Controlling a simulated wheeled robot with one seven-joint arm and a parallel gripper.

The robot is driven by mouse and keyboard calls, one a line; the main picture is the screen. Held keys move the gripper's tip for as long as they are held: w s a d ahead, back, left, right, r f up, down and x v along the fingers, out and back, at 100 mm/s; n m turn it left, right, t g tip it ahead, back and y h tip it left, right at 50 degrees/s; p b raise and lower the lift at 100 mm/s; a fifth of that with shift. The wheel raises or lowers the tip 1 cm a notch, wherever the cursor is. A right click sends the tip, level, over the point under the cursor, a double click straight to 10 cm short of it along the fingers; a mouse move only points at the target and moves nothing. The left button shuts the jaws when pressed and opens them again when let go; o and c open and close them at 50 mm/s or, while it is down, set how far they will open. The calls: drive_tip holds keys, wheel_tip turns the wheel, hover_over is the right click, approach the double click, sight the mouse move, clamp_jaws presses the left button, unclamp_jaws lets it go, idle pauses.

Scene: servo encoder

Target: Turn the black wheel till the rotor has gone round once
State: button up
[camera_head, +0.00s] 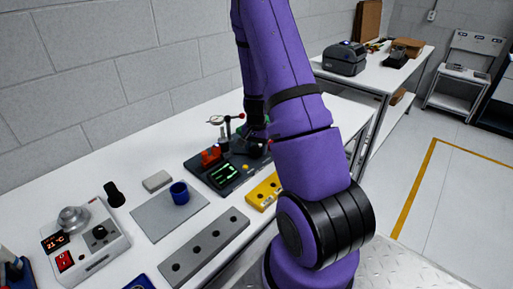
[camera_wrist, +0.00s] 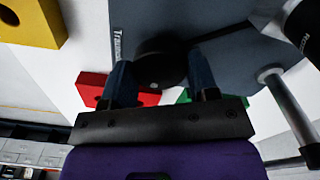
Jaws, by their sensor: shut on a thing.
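The dark apparatus (camera_head: 233,176) with a lit green display (camera_head: 223,174) stands on the white bench, mid-picture in the head view. In the wrist view, the black wheel (camera_wrist: 160,52) sits on a grey-blue plate (camera_wrist: 225,65). My gripper (camera_wrist: 160,72) is shut on the wheel, one finger on each side of it. I cannot make out the rotor clearly; a black cylinder (camera_wrist: 302,28) and a silver post (camera_wrist: 284,98) show at the right of the wrist view.
A red block (camera_wrist: 142,98) and a green block (camera_wrist: 184,96) lie near the fingers in the wrist view. On the bench are a yellow block (camera_head: 263,192), a grey bar (camera_head: 205,247), a blue cup (camera_head: 179,193) and a control box (camera_head: 88,243). A dial gauge (camera_head: 216,120) stands behind.

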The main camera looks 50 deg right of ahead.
sight(256, 148)
drive_tip(key=shift+m, duration=1)
drive_tip(key=o, duration=0.9)
wheel_tip(256, 148, up, 11)
drive_tip(key=shift+f, duration=0.1)
drive_tip(key=shift+a, duration=0.1)
